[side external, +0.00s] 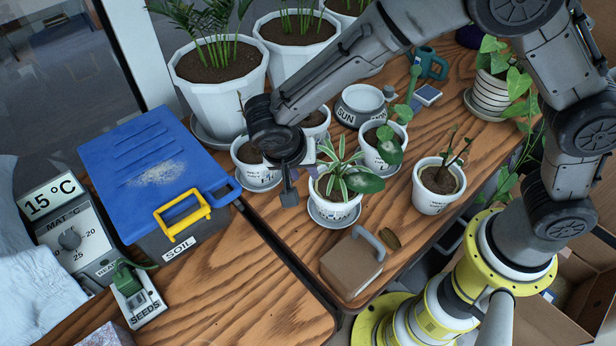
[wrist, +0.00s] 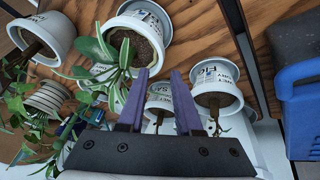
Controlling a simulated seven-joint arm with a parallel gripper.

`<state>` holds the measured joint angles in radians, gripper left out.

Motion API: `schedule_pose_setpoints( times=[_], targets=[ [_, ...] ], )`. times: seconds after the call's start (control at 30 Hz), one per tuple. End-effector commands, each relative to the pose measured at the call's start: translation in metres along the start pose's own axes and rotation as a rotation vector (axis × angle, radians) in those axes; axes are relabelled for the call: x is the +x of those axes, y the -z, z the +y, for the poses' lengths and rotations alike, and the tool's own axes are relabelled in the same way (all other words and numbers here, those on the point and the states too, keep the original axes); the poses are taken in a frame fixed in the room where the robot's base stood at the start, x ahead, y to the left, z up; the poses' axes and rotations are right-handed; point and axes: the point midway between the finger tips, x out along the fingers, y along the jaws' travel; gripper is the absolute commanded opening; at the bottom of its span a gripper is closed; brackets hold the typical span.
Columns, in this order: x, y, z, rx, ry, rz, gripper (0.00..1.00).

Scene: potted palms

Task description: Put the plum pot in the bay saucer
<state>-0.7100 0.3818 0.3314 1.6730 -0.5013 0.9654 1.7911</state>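The labels are too small or partly hidden, so I cannot tell which pot is the plum pot or which saucer is the bay saucer. A white pot with a bare, twiggy plant (side external: 436,194) stands at the right. A spider plant pot (side external: 336,208) stands in a grey saucer (side external: 324,221); the pot also shows in the wrist view (wrist: 140,30). A labelled pot (side external: 252,176) stands at the left, and another white pot (side external: 376,157) at the back. My gripper (wrist: 160,74) is open and empty, its purple fingers apart above the small pots.
A blue-lidded soil box (side external: 150,150) with a yellow handle stands left. A brown block with a grey handle (side external: 352,264) sits at the front edge. Large white planters (side external: 222,98) and a grey SUN vessel (side external: 350,116) stand behind. Bare wood (side external: 240,285) lies at front left.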

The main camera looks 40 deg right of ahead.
Motion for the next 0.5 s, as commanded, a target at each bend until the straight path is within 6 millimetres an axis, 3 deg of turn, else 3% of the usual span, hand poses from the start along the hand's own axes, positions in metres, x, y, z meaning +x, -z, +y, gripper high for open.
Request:
schedule_pose_setpoints(
  times=[0.2,0.5],
  targets=[
    [-0.039,0.000,-0.001,0.000,0.003,-0.001,0.34],
    [-0.057,0.000,0.000,-0.001,0.000,-0.001,0.34]
  ],
)
